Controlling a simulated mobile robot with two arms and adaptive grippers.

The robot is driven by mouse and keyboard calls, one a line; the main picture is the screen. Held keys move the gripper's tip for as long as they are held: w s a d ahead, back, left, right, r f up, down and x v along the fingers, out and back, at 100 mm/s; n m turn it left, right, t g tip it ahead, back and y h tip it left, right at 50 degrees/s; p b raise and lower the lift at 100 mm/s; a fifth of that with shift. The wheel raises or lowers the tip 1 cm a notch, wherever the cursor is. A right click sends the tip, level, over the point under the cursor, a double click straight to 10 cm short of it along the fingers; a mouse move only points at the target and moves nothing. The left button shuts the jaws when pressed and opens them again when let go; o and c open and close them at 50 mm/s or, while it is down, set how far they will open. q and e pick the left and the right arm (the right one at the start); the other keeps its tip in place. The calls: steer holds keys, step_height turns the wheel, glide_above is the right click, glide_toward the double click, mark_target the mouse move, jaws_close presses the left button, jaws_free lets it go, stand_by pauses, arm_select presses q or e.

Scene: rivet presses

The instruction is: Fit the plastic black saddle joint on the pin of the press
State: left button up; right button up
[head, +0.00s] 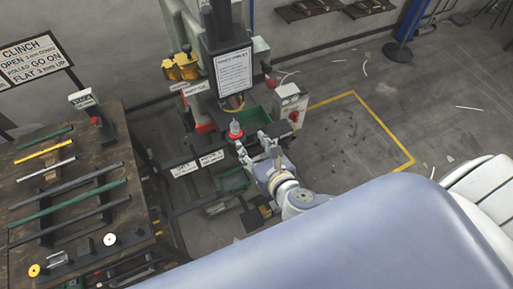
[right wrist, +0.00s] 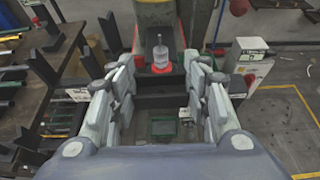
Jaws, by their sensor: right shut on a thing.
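The press (head: 228,60) stands at the top middle of the head view, with a white notice on its dark front. Its pin (head: 235,128) is a grey upright piece on a red base; it also shows in the right wrist view (right wrist: 160,54). My right gripper (head: 266,143) is just to the right of and nearer than the pin. In the right wrist view its fingers (right wrist: 162,78) stand apart with a black piece, seemingly the saddle joint (right wrist: 162,100), between them. The joint's outline blends with the dark press front. My left gripper is not in view.
A wooden table (head: 25,165) with several coloured bars and black rails stands at the left. A grey control box (head: 290,105) with a red button stands close to the right of the gripper. Open floor with a yellow line (head: 385,130) lies farther right.

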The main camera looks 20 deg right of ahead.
steer(key=w+p, duration=0.1)
steer(key=w, duration=0.3)
steer(key=p, duration=0.2)
glide_above(235, 125)
steer(key=shift+w+f, duration=0.1)
steer(key=shift+f, duration=0.3)
steer(key=shift+p, duration=0.7)
stand_by(1.7)
steer(key=shift+f+b, duration=1.25)
steer(key=shift+f, duration=0.65)
steer(key=o, duration=1)
